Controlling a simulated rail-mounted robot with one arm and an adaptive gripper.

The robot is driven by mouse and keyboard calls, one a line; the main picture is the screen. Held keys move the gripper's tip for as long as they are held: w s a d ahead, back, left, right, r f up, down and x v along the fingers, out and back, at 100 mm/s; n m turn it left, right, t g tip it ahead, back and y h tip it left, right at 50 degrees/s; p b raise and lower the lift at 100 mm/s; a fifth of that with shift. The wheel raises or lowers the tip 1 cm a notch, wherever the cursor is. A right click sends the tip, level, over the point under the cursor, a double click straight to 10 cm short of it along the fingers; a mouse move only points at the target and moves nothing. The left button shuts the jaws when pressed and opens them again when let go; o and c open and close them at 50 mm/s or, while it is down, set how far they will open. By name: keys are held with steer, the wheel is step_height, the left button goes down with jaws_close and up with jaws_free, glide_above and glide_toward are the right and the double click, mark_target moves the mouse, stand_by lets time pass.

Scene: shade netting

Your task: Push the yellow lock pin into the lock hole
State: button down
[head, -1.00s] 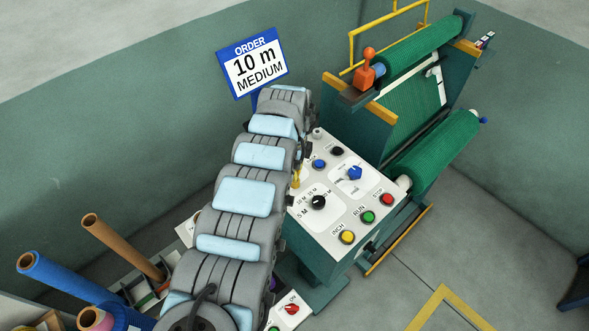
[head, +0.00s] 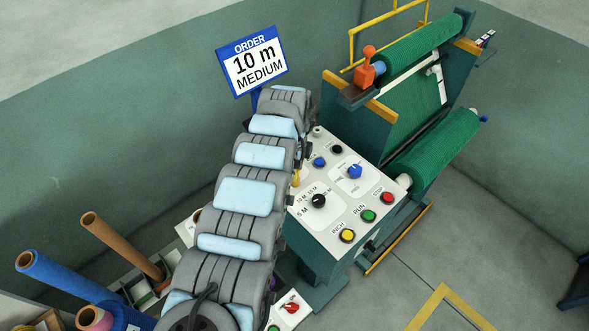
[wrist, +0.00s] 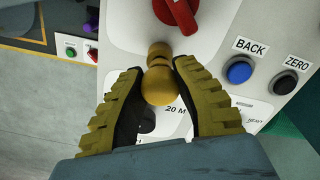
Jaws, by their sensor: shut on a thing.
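The yellow lock pin (wrist: 160,86) has a round ball head and a narrower neck, in the middle of the wrist view at the control panel's face. My gripper (wrist: 159,70) has its two yellow ribbed fingers closed around the pin's head, one on each side. In the head view a small yellow bit (head: 296,180) shows at the panel's left edge beside my arm; the gripper itself is hidden there. The lock hole is not visible, and I cannot tell how deep the pin sits.
The white control panel (head: 330,222) carries a black dial (head: 318,201), a blue knob (head: 354,171) and several buttons. A red knob (wrist: 176,12) is close beyond the pin. The BACK button (wrist: 239,72) and ZERO button (wrist: 285,82) lie to the right.

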steer(key=shift+f+b, duration=0.35)
steer(key=shift+f, duration=0.35)
steer(key=c, duration=0.8)
jaws_free()
step_height(320, 180, up, 12)
steer(key=shift+a, duration=0.1)
